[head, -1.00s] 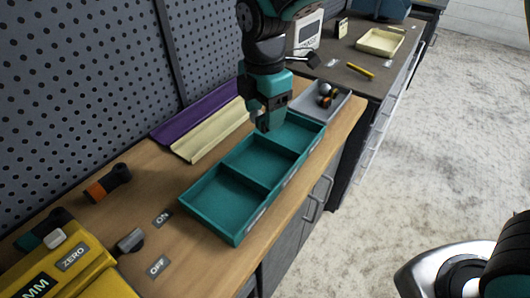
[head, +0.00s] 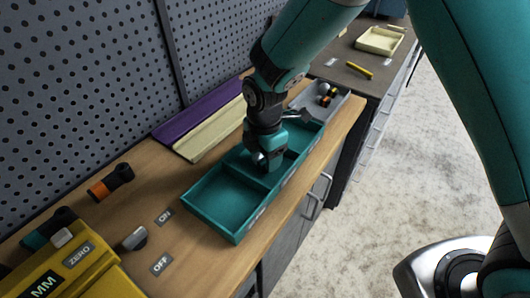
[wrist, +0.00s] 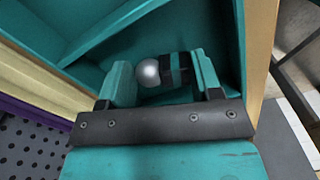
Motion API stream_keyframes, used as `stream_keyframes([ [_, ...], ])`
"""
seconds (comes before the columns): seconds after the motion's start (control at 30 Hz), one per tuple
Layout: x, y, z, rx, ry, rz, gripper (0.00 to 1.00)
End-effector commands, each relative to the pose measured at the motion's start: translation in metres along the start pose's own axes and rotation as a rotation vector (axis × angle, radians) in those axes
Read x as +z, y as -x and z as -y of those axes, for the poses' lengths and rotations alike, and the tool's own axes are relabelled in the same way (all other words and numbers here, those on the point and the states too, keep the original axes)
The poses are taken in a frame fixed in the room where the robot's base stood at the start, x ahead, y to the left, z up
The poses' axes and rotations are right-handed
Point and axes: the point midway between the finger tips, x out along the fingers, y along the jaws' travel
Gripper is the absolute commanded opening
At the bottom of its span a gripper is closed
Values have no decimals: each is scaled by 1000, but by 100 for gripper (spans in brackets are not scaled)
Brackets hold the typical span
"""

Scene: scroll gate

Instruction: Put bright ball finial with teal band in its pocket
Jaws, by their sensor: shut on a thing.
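My gripper (head: 268,163) is at the middle compartment of the teal three-pocket tray (head: 213,219). In the wrist view my gripper (wrist: 160,80) is shut on the finial, with one finger on each side. The finial has a bright silver ball (wrist: 149,71) and a dark body with a teal band (wrist: 177,69). It lies crosswise between the fingers, with the ball to the left. Tray floor and walls show behind it; I cannot tell if it touches the floor. The near compartment looks empty.
A grey bin (head: 338,105) with several ball-ended pieces stands beyond the tray. Cream (head: 205,135) and purple (head: 190,115) channels lie behind it, near the pegboard. A yellow box (head: 75,268), a dark-and-orange piece (head: 111,181) and ON/OFF labels are at the near left.

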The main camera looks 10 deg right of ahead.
Motion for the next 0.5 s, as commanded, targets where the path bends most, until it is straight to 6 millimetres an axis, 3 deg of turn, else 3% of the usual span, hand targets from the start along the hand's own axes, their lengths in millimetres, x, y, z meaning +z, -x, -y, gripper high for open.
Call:
stream_keyframes([
  [0.1,0,-3,0,0,0,0,25],
  [0.13,0,-3,0,0,0,0,63],
  [0.23,0,-2,0,0,0,0,84],
  [0.5,0,-1,0,0,0,0,84],
])
